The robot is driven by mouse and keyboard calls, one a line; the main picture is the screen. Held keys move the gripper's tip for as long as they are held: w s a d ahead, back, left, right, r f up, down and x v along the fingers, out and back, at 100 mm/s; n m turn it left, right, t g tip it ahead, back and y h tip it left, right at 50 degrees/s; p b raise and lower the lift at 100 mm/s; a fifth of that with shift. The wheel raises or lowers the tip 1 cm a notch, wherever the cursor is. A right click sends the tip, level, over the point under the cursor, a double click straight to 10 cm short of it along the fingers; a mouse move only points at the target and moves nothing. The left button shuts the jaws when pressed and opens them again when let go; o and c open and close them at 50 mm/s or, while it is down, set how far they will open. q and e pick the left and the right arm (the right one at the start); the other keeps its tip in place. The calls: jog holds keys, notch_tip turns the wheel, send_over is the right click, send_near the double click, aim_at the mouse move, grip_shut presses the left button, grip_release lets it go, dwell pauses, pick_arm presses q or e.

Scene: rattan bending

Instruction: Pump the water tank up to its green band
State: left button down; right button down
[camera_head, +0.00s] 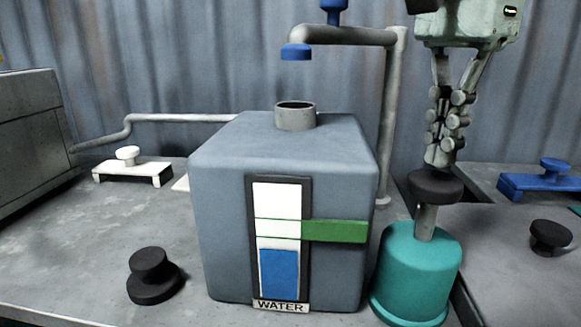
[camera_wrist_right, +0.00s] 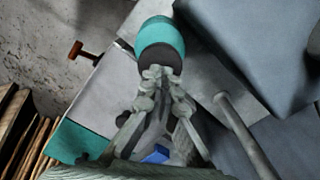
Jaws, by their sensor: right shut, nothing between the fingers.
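The water tank (camera_head: 222,215) is a grey-blue box with an open round neck on top. Its front gauge (camera_head: 279,205) has a blue column (camera_head: 279,274) whose top is below the green band (camera_head: 335,231). The teal pump (camera_head: 416,275) stands to the right of the tank, with a grey rod and a black knob (camera_head: 436,187) on top. My right gripper (camera_head: 438,163) is shut and empty, pointing down just above or at the knob; contact is hard to tell. The right wrist view shows its fingertips (camera_wrist_right: 160,72) by the black knob and teal pump (camera_wrist_right: 160,38). My left gripper is not visible.
A grey pipe (camera_head: 391,120) with a blue spout (camera_head: 296,52) stands behind the tank. A white handle (camera_head: 131,168) and a black knob (camera_head: 152,275) are at left. A blue handle (camera_head: 541,183) and another black knob (camera_head: 550,236) are at right.

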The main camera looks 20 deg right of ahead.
aim_at(435, 179)
jog(key=shift+f, duration=0.1)
jog(key=shift+f+b, duration=2.1)
jog(key=shift+f, duration=1.15)
notch_tip(435, 179, up, 5)
jog(key=p, duration=0.4)
jog(key=shift+p, duration=0.35)
jog(key=shift+r, duration=0.85)
jog(key=shift+b, duration=0.3)
